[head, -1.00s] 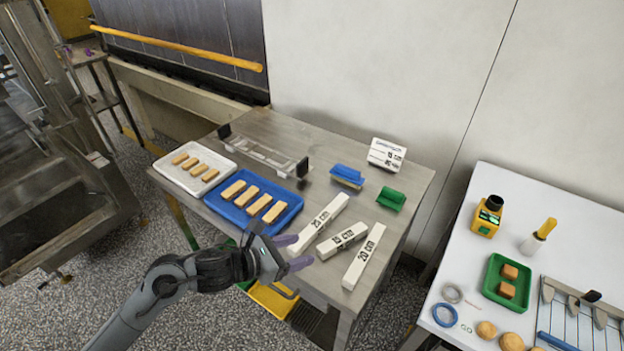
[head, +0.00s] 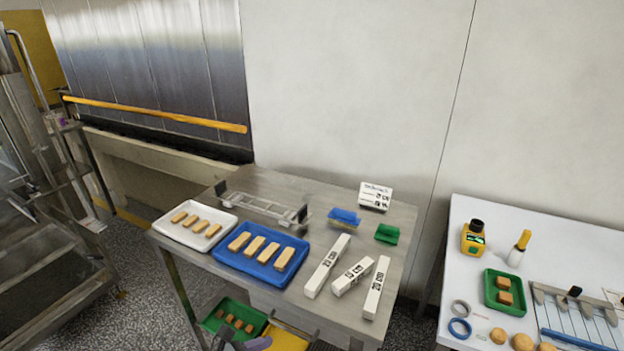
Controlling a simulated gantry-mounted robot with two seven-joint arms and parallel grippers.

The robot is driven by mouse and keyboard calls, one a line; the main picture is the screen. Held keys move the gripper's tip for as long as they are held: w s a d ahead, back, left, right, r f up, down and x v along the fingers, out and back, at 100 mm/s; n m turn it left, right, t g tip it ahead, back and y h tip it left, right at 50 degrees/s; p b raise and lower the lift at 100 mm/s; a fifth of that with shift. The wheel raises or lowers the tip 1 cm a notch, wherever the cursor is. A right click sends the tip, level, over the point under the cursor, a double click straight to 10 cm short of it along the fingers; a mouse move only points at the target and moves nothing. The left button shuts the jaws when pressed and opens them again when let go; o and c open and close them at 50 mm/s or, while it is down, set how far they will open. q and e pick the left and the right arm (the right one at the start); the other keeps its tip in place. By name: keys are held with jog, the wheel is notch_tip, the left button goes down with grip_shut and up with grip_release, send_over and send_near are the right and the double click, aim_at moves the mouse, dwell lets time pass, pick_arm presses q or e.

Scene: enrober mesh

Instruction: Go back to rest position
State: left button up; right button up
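Only a small part of my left gripper (head: 252,343) shows, at the bottom edge of the head view. A purple fingertip and some dark grey parts are visible below the table's front edge, in front of a green tray (head: 213,322) low down. The rest is cut off, so I cannot tell whether it is open or shut. It is apart from everything on the steel table (head: 330,262). My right gripper is out of view.
On the steel table are a white tray (head: 232,218) and a blue tray (head: 217,254) with bars, three white length blocks (head: 327,266), a clear frame (head: 262,208) and a sign (head: 375,196). A white table (head: 455,215) with tools stands at right.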

pick_arm(q)
jog(key=s+d+f+n, duration=0.2)
jog(key=s+f+n, duration=0.2)
jog(key=s, duration=0.2)
jog(key=s+d+f+n, duration=0.3)
jog(key=s+f+n, duration=0.1)
jog(key=s, duration=0.3)
jog(key=s+a+n+g+y, duration=0.1)
jog(key=s+a+n+y, duration=0.4)
jog(key=n, duration=0.7)
jog(key=s+a+n+g+y+p, duration=0.15)
jog(key=s+a+n, duration=0.25)
jog(key=a+n, duration=0.5)
jog(key=s+a+n+g+y, duration=0.2)
jog(key=s+a+n+y, duration=0.15)
jog(key=n, duration=1.05)
notch_tip(320, 180, up, 37)
jog(key=p, duration=3.6)
jog(key=shift+s+p, duration=0.35)
jog(key=shift+s, duration=0.05)
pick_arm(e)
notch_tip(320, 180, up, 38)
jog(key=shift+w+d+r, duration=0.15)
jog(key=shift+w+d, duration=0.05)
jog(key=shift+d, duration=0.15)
pick_arm(q)
jog(key=shift+d+f, duration=0.1)
